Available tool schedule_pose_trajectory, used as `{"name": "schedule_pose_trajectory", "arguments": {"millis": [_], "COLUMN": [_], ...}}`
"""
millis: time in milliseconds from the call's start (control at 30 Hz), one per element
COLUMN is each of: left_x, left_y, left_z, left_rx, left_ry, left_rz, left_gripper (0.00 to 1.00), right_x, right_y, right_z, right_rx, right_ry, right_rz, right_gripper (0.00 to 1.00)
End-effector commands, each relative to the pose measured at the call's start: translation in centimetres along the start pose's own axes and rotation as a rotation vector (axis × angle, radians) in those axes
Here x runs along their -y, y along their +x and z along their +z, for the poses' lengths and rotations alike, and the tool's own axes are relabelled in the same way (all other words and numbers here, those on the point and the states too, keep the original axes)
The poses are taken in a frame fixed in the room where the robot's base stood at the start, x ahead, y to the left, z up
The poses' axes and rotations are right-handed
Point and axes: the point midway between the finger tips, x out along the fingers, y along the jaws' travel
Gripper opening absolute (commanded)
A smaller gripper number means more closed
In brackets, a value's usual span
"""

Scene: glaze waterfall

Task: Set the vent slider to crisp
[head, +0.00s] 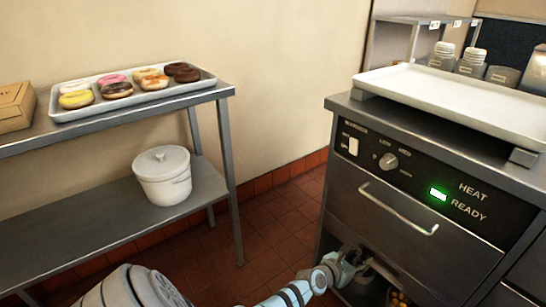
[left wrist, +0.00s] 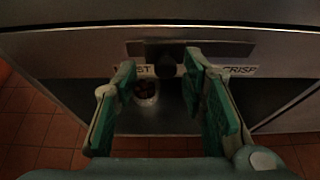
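The vent slider's dark knob (left wrist: 166,66) shows in the left wrist view, below a dark slot (left wrist: 222,48) on the metal front. It stands between a partly hidden label ending in "ST" on the left and the CRISP label (left wrist: 241,71) on the right, left of the slot's middle. My left gripper (left wrist: 161,64) is open, its green-padded fingers on either side of the knob. I cannot tell whether either finger touches it. In the head view my left gripper (head: 345,264) is low at the cabinet's front, below the drawer handle; the slider is not clear there. My right gripper is not in view.
The cabinet has a control panel with a knob (head: 388,161), a white switch (head: 353,146) and a lit green READY light (head: 438,194). The drawer handle (head: 398,209) juts out above my gripper. A shelf (head: 218,92) with a doughnut tray (head: 205,84) stands left. Tiled floor lies between.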

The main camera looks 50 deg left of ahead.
Motion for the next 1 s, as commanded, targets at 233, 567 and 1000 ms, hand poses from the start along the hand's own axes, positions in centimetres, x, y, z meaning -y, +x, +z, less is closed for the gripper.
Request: {"name": "schedule_pose_trajectory", "arguments": {"millis": [233,567,1000], "left_x": [-0.1,-0.2,-2.5], "left_y": [-5.3,-13.1,-14.2], "left_z": [1.0,0.3,-6.8], "left_rx": [0.0,-0.006,-0.215], "left_ry": [0.001,0.154,2.117], "left_rz": [0.003,0.007,-0.144], "left_gripper": [0.38,0.38,0.38], "right_x": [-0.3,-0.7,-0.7], "right_y": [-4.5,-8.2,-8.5], "right_z": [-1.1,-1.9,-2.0], "right_rx": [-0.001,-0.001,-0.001], "right_ry": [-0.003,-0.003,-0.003], "right_rz": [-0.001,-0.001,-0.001], "right_gripper": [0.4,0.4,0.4]}}
